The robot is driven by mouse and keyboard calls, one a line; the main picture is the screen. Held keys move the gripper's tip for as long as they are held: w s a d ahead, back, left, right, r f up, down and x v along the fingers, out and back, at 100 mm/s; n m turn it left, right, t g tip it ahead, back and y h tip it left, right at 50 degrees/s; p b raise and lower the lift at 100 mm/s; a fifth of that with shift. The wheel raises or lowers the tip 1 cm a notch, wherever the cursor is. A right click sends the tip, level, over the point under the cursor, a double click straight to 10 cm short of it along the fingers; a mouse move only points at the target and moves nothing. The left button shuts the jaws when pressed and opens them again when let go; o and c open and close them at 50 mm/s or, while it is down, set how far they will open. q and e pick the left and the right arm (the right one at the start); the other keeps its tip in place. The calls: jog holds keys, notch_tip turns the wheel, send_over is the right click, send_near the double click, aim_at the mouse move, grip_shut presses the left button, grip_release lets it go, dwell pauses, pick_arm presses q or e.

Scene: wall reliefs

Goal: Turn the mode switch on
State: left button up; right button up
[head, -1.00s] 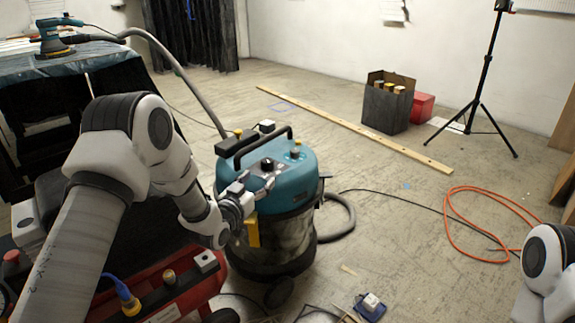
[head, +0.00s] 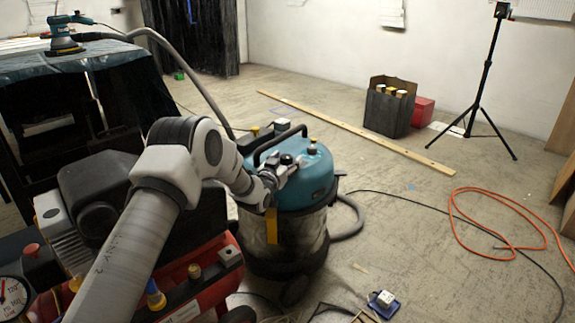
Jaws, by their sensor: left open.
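A teal-topped shop vacuum (head: 320,178) stands upright on the floor in the middle of the head view. My right gripper is out of view.
A red compressor (head: 205,290) with a gauge stands close at lower left. A grey hose (head: 190,85) runs from the vacuum to a sander (head: 65,40) on the covered table. An orange hose (head: 455,205) lies at right. Floor right of the vacuum is mostly clear.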

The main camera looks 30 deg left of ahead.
pick_arm(q)
jog(key=shift+w, duration=0.2)
jog(key=c, duration=1.2)
jog(key=shift+o, duration=0.2)
jog(key=shift+r, duration=0.1)
jog(key=shift+y, duration=0.3)
jog(key=shift+d+r+n+g+y+p, duration=0.15)
jog(key=shift+n+g+y+p, duration=0.25)
jog(key=shift+n+y+p, duration=1.25)
jog(key=n+g+y, duration=0.1)
jog(key=y, duration=0.2)
jog(key=shift+n+g+y+p, duration=0.45)
jog(key=shift+n+g+y, duration=0.15)
jog(key=shift+n+y, duration=0.2)
jog(key=shift+y, duration=0.35)
jog(key=shift+a, duration=0.2)
